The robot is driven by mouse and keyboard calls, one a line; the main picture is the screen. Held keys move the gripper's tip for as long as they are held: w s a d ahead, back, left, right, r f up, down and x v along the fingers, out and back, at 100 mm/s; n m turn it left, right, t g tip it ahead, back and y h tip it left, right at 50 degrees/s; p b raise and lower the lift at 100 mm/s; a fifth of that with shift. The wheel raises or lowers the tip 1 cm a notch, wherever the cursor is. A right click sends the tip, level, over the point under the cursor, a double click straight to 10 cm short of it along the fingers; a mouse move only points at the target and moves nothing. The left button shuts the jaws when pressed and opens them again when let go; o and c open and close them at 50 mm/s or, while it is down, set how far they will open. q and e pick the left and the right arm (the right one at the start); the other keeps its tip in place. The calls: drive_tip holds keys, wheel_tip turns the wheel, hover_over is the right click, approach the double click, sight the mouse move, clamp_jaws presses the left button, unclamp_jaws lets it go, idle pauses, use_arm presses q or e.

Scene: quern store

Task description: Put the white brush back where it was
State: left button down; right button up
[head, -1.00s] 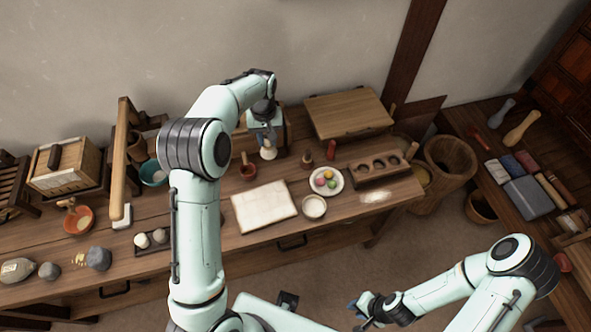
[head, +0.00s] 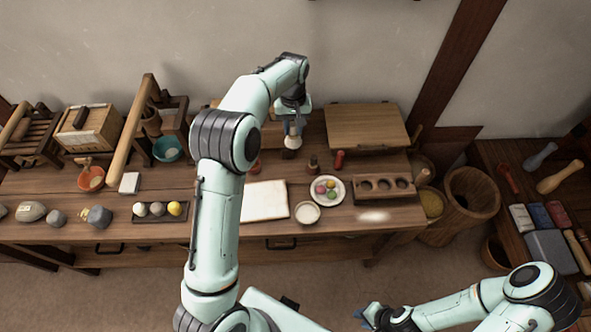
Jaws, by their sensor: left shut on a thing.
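The white brush (head: 293,142) hangs below my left gripper (head: 293,125), its pale end pointing down. My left gripper is shut on it, above the back part of the long wooden table (head: 340,243), left of the wooden board on its stand. I cannot tell how far the brush is above the table. My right gripper (head: 368,314) is low in the picture, in front of the table and away from the objects; its jaws are too small to read.
Near the brush are a small dark stamp (head: 313,165), a red one (head: 339,159) and a reddish cup (head: 255,166), partly hidden by my arm.

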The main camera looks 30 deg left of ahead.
sight(293, 142)
use_arm(q)
wheel_tip(293, 142, down, 19)
drive_tip(key=shift+f+b, duration=0.1)
drive_tip(key=shift+b, duration=0.25)
drive_tip(key=shift+s+f, duration=0.1)
drive_tip(key=c, duration=0.9)
unclamp_jaws()
wheel_tip(293, 142, up, 12)
drive_tip(key=shift+r, duration=0.2)
